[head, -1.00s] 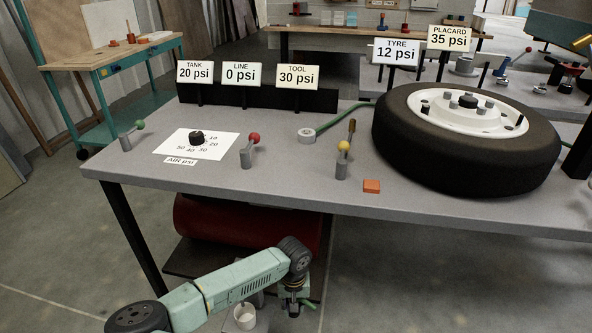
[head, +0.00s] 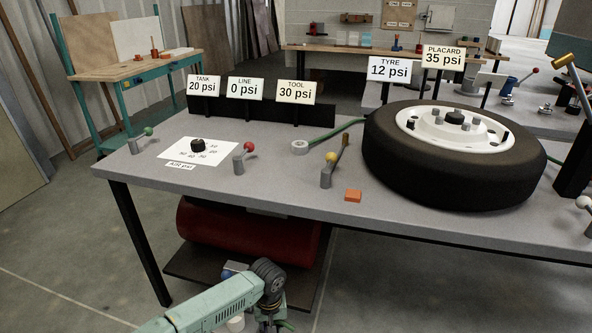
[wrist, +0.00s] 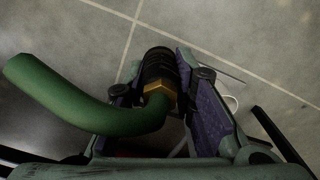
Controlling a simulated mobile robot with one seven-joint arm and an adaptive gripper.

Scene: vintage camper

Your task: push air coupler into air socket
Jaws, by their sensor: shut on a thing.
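My gripper (wrist: 158,95) is shut on the air coupler (wrist: 158,68), a black ribbed cylinder with a brass nut. A green hose (wrist: 85,105) bends away from the coupler to the left in the wrist view. In the head view my gripper (head: 268,322) is low at the bottom edge, in front of the table and below its top; the coupler is hard to make out there. A pale ring-shaped fitting (head: 300,147) lies on the table by the green line. A small pale cylinder (head: 236,324) shows beside my gripper. I cannot tell which, if either, is the air socket.
The grey table (head: 270,190) carries a tyre (head: 455,170), levers and a dial sheet (head: 198,151). A red tank (head: 245,244) sits beneath on a dark base (head: 190,268). Table leg (head: 140,240) stands left of the tank. Floor at left is open.

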